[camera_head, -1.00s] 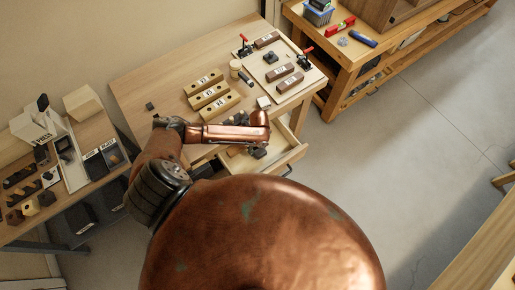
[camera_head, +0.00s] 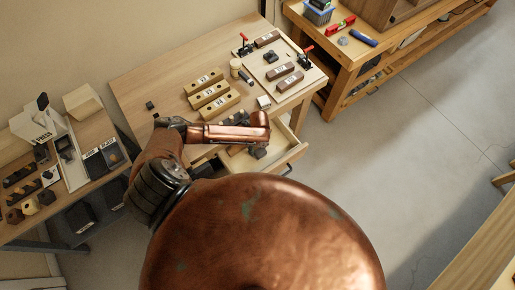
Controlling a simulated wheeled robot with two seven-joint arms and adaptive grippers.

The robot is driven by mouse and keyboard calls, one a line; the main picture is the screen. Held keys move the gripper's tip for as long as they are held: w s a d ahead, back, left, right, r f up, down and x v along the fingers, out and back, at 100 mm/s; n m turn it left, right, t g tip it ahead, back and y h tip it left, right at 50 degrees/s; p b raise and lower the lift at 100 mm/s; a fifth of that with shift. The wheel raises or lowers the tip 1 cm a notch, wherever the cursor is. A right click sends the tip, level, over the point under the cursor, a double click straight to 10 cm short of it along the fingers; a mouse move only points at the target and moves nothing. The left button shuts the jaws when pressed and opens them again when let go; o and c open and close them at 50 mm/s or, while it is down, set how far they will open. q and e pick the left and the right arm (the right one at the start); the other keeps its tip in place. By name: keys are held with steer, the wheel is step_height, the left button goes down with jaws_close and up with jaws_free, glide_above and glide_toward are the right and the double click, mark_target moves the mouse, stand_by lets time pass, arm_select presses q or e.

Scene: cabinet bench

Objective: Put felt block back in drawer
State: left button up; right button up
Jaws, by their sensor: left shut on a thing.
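The drawer (camera_head: 292,156) stands open under the front of the wooden bench (camera_head: 140,84), and its light wooden walls show. My left arm reaches in from the left, and its wrist hangs over the drawer. The left gripper (camera_head: 258,153) points down at the drawer, small and dark. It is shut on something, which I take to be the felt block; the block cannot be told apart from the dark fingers. I cannot tell whether it touches the drawer floor. My right gripper is out of view.
On the bench are several labelled brass-coloured blocks (camera_head: 209,92), a small dark cube (camera_head: 150,105), a round wooden piece (camera_head: 235,66) and a board with red-handled clamps (camera_head: 305,52). A side table (camera_head: 90,140) with trays stands left. Open floor lies right of the drawer.

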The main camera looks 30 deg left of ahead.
arm_select(q)
steer(key=shift+s+f, duration=0.1)
steer(key=o, duration=1.3)
steer(key=shift+s+d+f, duration=0.1)
steer(key=shift+o, duration=0.7)
steer(key=shift+s+f, duration=0.1)
steer(key=shift+s, duration=0.05)
steer(key=shift+d, duration=0.1)
steer(key=r+p, duration=0.4)
steer(key=shift+w+r, duration=0.3)
steer(key=shift+w, duration=0.05)
steer(key=shift+r+p, duration=1.4)
steer(key=shift+p, duration=0.1)
